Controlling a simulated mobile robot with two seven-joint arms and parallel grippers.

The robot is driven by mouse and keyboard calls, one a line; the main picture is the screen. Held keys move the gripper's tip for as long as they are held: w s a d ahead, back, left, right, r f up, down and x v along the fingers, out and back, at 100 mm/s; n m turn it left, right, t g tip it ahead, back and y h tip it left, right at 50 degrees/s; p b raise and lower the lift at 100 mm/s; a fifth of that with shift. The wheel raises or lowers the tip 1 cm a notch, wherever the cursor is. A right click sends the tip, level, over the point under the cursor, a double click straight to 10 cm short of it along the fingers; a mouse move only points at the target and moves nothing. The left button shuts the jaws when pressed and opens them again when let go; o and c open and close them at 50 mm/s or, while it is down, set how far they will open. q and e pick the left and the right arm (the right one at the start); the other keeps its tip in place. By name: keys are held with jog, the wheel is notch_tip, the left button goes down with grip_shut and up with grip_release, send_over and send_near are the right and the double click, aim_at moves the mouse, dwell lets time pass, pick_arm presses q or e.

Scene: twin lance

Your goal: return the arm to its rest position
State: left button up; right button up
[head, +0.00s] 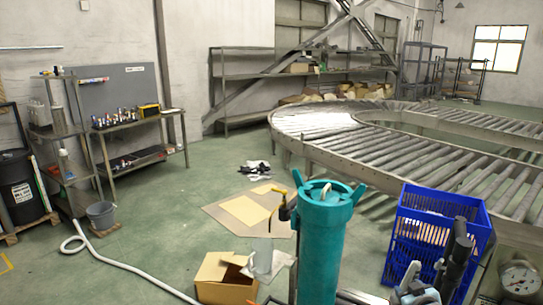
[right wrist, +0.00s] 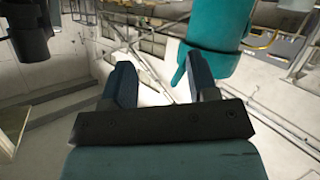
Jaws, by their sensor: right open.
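My right gripper (right wrist: 160,68) shows clearly in the right wrist view. Its two dark fingers stand apart, with a wide empty gap between them and a black bracket behind. Nothing is held between the fingers. In the head view the fingers are hard to make out among the parts along the lower right edge. I cannot see my left gripper in either view.
A blue crate (head: 404,235) stands at the lower right beside a roller conveyor (head: 345,150). An open cardboard box (head: 222,281) and flat cardboard (head: 222,222) lie on the floor. A bucket (head: 102,215) and a hose (head: 120,262) are at left. Green floor is clear between.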

jog(key=s+a+f+g+y, duration=0.1)
jog(key=s+a+f, duration=0.3)
jog(key=s+a, duration=0.3)
jog(key=s+a+f+g+y, duration=0.1)
jog(key=s+a+f, duration=0.35)
jog(key=s, duration=0.45)
jog(key=s+a+f+g+y, duration=0.1)
jog(key=s+a, duration=0.4)
jog(key=s, duration=0.5)
jog(key=s+a+y, duration=0.1)
jog(key=s+a, duration=0.4)
jog(key=s, duration=0.5)
pick_arm(q)
notch_tip(320, 180, up, 14)
jog(key=a+p, duration=0.1)
jog(key=p, duration=1.5)
jog(key=shift+s+f+m+t, duration=0.25)
jog(key=shift+s+m+t, duration=0.05)
jog(key=shift+s, duration=0.1)
pick_arm(e)
notch_tip(320, 180, up, 14)
jog(key=s, duration=0.1)
jog(key=shift+s+d, duration=0.25)
jog(key=shift+d, duration=0.1)
pick_arm(q)
jog(key=shift+r, duration=0.2)
